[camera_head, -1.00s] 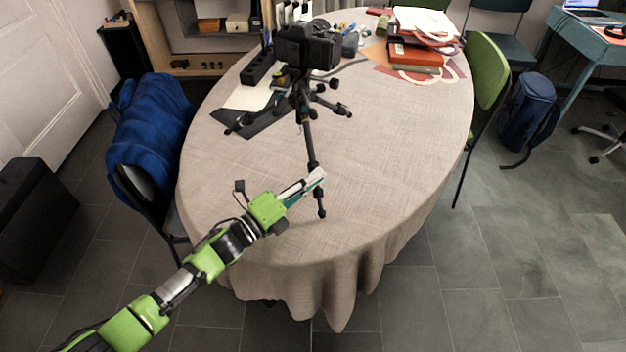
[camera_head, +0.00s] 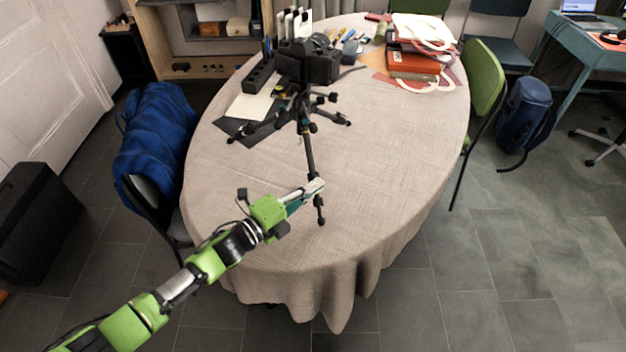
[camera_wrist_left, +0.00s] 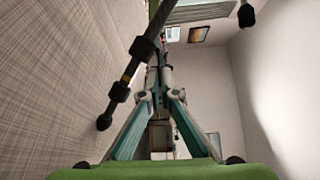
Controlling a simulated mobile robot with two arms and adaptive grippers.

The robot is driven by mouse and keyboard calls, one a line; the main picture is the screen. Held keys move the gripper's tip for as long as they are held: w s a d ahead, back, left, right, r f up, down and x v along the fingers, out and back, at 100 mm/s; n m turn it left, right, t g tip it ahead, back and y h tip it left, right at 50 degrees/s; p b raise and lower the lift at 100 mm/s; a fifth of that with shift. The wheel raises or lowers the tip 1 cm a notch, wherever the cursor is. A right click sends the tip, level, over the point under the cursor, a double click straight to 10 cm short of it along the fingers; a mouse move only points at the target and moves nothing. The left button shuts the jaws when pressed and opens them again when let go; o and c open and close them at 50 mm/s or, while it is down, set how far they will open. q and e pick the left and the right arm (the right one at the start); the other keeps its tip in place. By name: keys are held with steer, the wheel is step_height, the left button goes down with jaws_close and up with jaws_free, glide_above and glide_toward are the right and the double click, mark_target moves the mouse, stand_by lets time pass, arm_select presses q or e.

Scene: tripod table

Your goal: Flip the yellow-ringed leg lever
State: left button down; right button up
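A black tripod (camera_head: 309,152) with a dark camera (camera_head: 308,62) on top stands on the oval table. One leg reaches toward the near side. In the left wrist view, a dark leg (camera_wrist_left: 142,48) with black collars slants across the upper left, with a small yellow ring (camera_wrist_left: 125,79) between two collars. My left gripper (camera_head: 318,187) is at the lower part of the near leg. In the wrist view its teal-padded fingers (camera_wrist_left: 159,82) converge with their tips close together, and nothing is clearly held. The leg passes left of the tips; contact cannot be told. My right gripper is not in view.
The grey cloth-covered table (camera_head: 395,165) is clear to the right of the tripod. Books and papers (camera_head: 412,62) lie at the far right. A chair with a blue jacket (camera_head: 155,135) stands left.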

arm_select(q)
steer(key=w+r+n+g+p, duration=0.1)
steer(key=n+g+p, duration=0.1)
steer(key=p, duration=0.3)
steer(key=w+r+n+g+y+p, duration=0.1)
steer(key=r+n+g+p, duration=0.1)
steer(key=n+p, duration=0.2)
steer(key=r+n+g+y+p, duration=0.1)
steer(key=n+g+p, duration=0.1)
steer(key=p, duration=0.4)
steer(key=shift+w+a+r+n, duration=0.3)
steer(key=shift+w+n, duration=0.1)
steer(key=shift+n, duration=0.5)
steer(key=c, duration=2.6)
jaws_free()
steer(key=shift+d, duration=0.1)
steer(key=shift+f, duration=0.1)
